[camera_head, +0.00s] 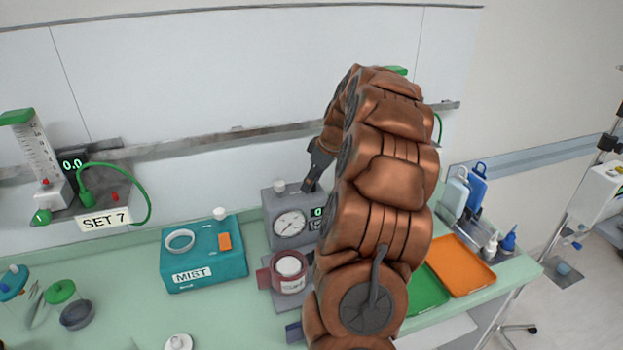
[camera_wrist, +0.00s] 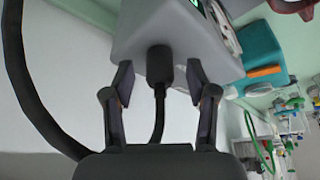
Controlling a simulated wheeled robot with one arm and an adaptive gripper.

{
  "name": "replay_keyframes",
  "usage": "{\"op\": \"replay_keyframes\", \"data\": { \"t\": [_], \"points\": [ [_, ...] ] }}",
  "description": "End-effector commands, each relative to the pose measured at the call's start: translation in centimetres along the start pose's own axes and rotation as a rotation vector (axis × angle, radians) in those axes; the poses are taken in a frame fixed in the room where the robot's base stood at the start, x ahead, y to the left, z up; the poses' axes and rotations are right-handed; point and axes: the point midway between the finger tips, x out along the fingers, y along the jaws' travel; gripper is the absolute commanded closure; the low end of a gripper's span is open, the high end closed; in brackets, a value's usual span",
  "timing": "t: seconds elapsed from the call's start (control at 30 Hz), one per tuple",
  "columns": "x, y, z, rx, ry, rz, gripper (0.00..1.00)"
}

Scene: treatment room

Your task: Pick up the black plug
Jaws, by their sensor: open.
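The black plug (camera_wrist: 160,64) sits in the side of a grey box (camera_wrist: 185,45) in the wrist view, with a black cable (camera_wrist: 158,115) running from it. My gripper (camera_wrist: 163,88) is open, with one finger on each side of the plug and cable and a visible gap on both sides. In the head view my gripper (camera_head: 317,168) is at the back of the grey gauge box (camera_head: 273,205). The plug cannot be made out there; my copper-coloured arm covers much of that area.
A teal MIST box (camera_head: 200,278) stands left of the gauge box. A maroon cup holder (camera_head: 268,281) is in front of it. Orange (camera_head: 458,266) and green (camera_head: 428,290) trays lie to the right. A wall rail (camera_head: 230,137) runs behind. A thick dark cable (camera_wrist: 22,90) curves along the wrist view's left side.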

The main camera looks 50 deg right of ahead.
Motion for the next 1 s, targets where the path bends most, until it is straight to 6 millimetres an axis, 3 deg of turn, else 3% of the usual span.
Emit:
{"op": "replay_keyframes", "data": {
  "t": [0.3,0.8,1.0],
  "points": [
    [0.64,0.05,0.03,0.0,0.001,0.002,0.44],
    [0.65,0.02,0.04,0.001,0.0,0.001,0.96],
    [0.65,0.01,0.04,0.001,0.0,0.0,0.96]
  ]
}}
